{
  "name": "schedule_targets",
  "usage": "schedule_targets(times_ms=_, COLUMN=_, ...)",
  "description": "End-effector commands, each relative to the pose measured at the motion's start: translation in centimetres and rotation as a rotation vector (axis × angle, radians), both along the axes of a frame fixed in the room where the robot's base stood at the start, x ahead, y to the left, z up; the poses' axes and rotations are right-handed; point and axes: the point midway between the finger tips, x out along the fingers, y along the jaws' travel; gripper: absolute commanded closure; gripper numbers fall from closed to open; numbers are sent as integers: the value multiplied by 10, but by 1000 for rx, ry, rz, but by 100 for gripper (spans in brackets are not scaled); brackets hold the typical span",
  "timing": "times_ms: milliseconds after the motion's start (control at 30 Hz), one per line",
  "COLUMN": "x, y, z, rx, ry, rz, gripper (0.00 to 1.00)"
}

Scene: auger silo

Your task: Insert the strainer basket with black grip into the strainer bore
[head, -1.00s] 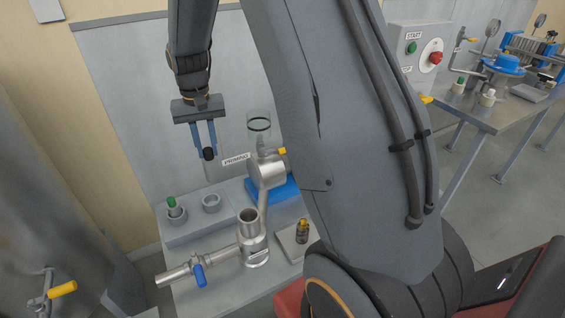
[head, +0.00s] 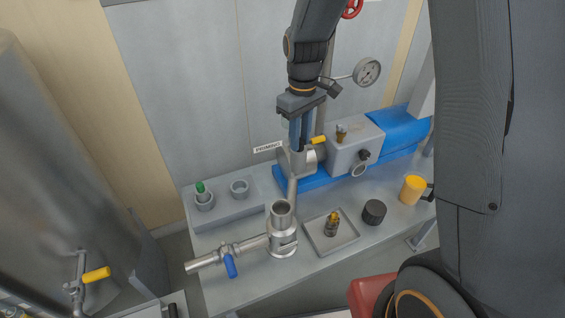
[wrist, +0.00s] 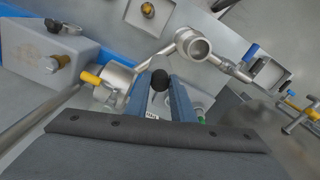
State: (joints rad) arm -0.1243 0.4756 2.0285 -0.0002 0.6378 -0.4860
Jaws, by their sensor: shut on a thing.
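My gripper (head: 301,130) is shut on the strainer basket, whose round black grip (wrist: 160,80) shows between the blue fingers in the wrist view. In the head view the gripper is above and behind the strainer bore, in front of the pump. The basket's body is mostly hidden in both views. The strainer bore (head: 282,207) is the open top of an upright metal housing on the bench. It also shows in the wrist view (wrist: 197,47), ahead and right of the grip. The basket is apart from the bore.
A green-gripped basket (head: 200,188) stands in a holder beside an empty holder (head: 239,188). A tray (head: 318,243) holds a brass-topped part (head: 333,224). A black cap (head: 374,211) and yellow cup (head: 412,189) stand to the right. A blue-handled valve (head: 230,264) is at front left.

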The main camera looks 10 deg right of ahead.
Motion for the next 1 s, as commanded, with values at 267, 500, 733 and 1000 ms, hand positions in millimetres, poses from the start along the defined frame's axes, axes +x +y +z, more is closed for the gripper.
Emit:
schedule_targets(times_ms=267, x=-49, y=40, z=-6, rx=0, ry=0, rz=684, gripper=98)
schedule_targets(times_ms=500, x=-80, y=59, z=-10, rx=0, ry=0, rz=1107, gripper=98)
schedule_targets(times_ms=733, x=-89, y=64, z=-11, rx=-1, ry=0, rz=1241, gripper=98)
schedule_targets(times_ms=1000, x=-89, y=64, z=-11, rx=-1, ry=0, rz=1242, gripper=98)
